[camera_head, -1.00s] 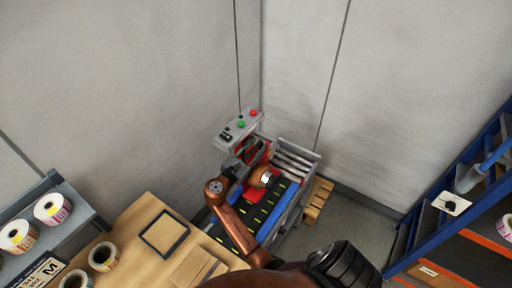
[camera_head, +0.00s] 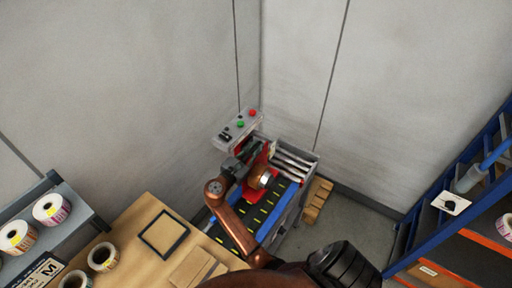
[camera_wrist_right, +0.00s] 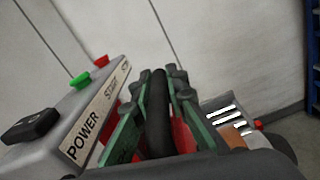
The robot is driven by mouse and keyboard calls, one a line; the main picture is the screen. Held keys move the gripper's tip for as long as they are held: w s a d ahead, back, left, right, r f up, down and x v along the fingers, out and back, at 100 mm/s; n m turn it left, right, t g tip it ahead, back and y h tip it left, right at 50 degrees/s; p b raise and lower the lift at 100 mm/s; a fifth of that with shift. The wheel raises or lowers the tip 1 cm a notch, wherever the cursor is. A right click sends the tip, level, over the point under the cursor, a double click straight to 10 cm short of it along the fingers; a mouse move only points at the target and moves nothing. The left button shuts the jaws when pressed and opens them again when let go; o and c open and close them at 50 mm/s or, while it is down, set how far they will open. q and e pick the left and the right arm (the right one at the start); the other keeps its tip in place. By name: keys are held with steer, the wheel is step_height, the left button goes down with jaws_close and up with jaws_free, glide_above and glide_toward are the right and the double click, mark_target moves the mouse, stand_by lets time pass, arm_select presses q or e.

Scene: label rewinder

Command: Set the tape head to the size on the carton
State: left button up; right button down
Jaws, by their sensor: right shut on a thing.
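The taping machine stands in the corner, with a red tape head (camera_head: 248,192) over its dark belt with yellow marks (camera_head: 236,233). My right gripper (camera_head: 257,150) is at the tape head, below the control box (camera_head: 238,130). In the right wrist view its green-padded fingers (camera_wrist_right: 157,95) are shut on a black rounded part (camera_wrist_right: 158,115), probably a handle or wheel rim. Its lower end is hidden by the gripper. Red parts show behind the fingers. My left gripper is not in view.
The control box's POWER panel (camera_wrist_right: 95,120) is close left of the fingers. A wooden table (camera_head: 140,215) with label rolls (camera_head: 102,256) is at left, and a blue rack (camera_head: 440,215) at right.

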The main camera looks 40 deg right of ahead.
step_height(320, 180, down, 5)
steer(key=shift+f+b, duration=0.2)
steer(key=shift+b, duration=0.6)
steer(key=shift+a+f, duration=0.1)
steer(key=shift+f, duration=0.15)
steer(key=c, duration=2.3)
jaws_free()
steer(key=o, duration=0.4)
steer(key=shift+r, duration=0.1)
steer(key=shift+c, duration=0.2)
steer(key=shift+a, duration=0.1)
steer(key=v, duration=0.7)
